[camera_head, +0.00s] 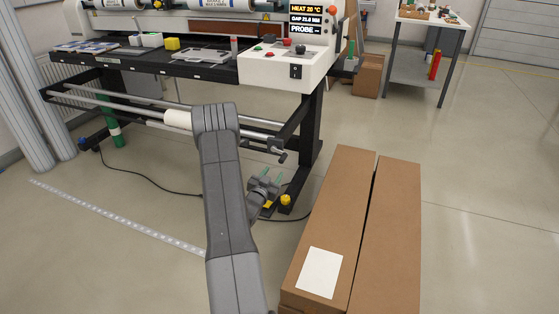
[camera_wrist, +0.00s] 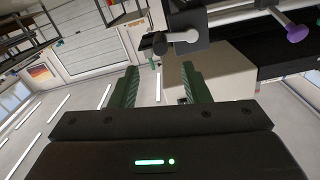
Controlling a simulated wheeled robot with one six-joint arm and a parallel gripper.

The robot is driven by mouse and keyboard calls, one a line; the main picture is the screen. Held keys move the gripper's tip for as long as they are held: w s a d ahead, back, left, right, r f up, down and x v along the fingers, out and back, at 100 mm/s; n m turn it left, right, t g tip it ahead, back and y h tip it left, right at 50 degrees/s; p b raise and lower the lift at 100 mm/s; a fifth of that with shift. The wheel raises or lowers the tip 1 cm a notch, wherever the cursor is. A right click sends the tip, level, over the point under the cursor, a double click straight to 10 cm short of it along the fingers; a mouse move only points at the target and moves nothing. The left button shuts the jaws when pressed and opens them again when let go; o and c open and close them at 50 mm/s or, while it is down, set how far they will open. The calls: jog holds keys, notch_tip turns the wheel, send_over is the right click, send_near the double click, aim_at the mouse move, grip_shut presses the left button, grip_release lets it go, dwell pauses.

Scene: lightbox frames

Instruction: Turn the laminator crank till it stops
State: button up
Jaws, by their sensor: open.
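The laminator (camera_head: 200,62) is a long black-framed machine with rollers across the top left of the head view. A small dark handle (camera_head: 350,62) sticks out at its right end, beside the control box; it looks like the crank. In the wrist view, a grey crank arm with a dark knob (camera_wrist: 159,43) sits against a dark plate beyond the fingers. I cannot tell its exact turn angle. My gripper (camera_head: 265,178) is low, in front of the laminator's right leg. In the wrist view my gripper (camera_wrist: 157,82) has its green fingers apart, with nothing between them.
A purple knob (camera_wrist: 297,33) shows in the wrist view. A side table (camera_head: 420,65) stands at back right. A cable crosses the floor.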

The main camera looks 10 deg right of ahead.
aim_at(281, 162)
jog(key=x, duration=1)
jog(key=shift+w+d+b, duration=0.1)
jog(key=shift+d+b, duration=0.05)
jog(key=shift+b, duration=0.2)
grip_shut()
